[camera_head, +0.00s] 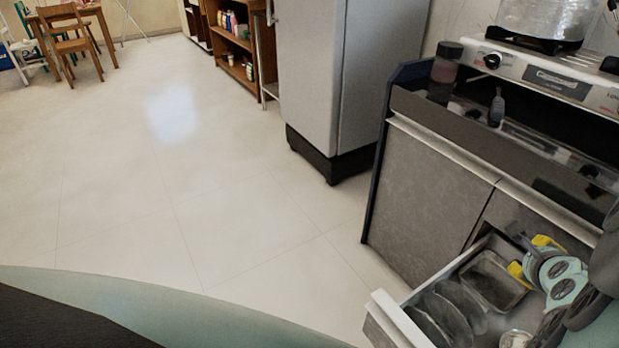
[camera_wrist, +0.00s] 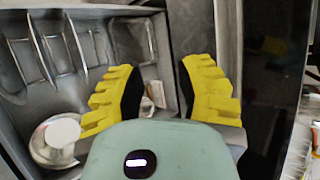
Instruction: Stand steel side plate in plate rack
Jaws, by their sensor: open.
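My gripper (camera_head: 530,256) has yellow fingers and is over the open drawer at the lower right in the head view. In the wrist view my gripper (camera_wrist: 158,70) is open, with nothing visible held between the fingers. Several thin, dark, rounded plates (camera_head: 447,312) stand on edge in the drawer. Their curved edges (camera_wrist: 76,45) show at the upper left in the wrist view, in what looks like a slotted rack. A shiny round metal piece (camera_wrist: 46,152) with a white disc is at the lower left. I cannot tell which piece is the steel side plate.
The drawer (camera_head: 392,318) also holds a rectangular tray (camera_head: 490,282). Above it is a grey counter (camera_head: 440,112) with a bottle (camera_head: 496,108), a jar (camera_head: 446,65) and a stove (camera_head: 550,75). A fridge (camera_head: 330,75) stands behind. The floor at left is clear.

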